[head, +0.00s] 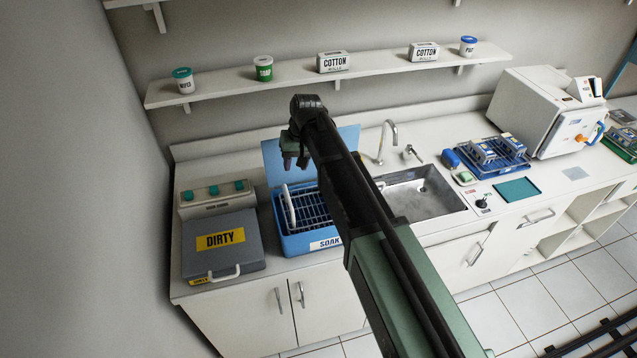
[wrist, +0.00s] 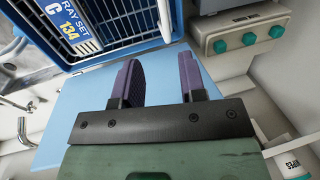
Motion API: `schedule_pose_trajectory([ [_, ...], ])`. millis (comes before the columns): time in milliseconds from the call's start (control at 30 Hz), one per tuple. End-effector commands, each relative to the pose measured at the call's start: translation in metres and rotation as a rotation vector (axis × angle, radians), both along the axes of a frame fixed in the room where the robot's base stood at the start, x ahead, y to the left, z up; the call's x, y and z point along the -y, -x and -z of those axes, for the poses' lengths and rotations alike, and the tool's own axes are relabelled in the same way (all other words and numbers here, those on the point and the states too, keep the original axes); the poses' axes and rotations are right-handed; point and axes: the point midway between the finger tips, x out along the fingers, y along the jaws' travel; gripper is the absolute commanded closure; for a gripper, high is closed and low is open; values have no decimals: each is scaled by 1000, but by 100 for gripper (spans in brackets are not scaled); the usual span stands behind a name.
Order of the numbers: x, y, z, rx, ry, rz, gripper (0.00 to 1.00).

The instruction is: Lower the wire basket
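The wire basket (head: 312,207) is a rack of thin bars with a white handle (head: 289,208) standing up at its left. It sits at the mouth of the blue soak tub (head: 297,243); I cannot tell how deep it reaches. The tub's light blue lid (head: 345,139) stands open behind. My gripper (head: 294,163) is above the back of the tub, apart from the basket. In the wrist view, the purple fingers of my gripper (wrist: 160,82) are spread with nothing between them.
A grey "DIRTY" box (head: 215,262) stands left of the tub, with a teal-knobbed panel (head: 214,192) behind. The sink (head: 424,193) and tap (head: 385,140) are to the right. A wall shelf (head: 300,75) with tubs and boxes runs above. My arm hides part of the tub's right side.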

Motion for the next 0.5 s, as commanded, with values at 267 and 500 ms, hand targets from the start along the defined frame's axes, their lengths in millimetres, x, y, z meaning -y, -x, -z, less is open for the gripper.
schedule_pose_trajectory([
  [267,-4,3,34,0,2,1,62],
  [500,-14,5,92,0,2,0,62],
])
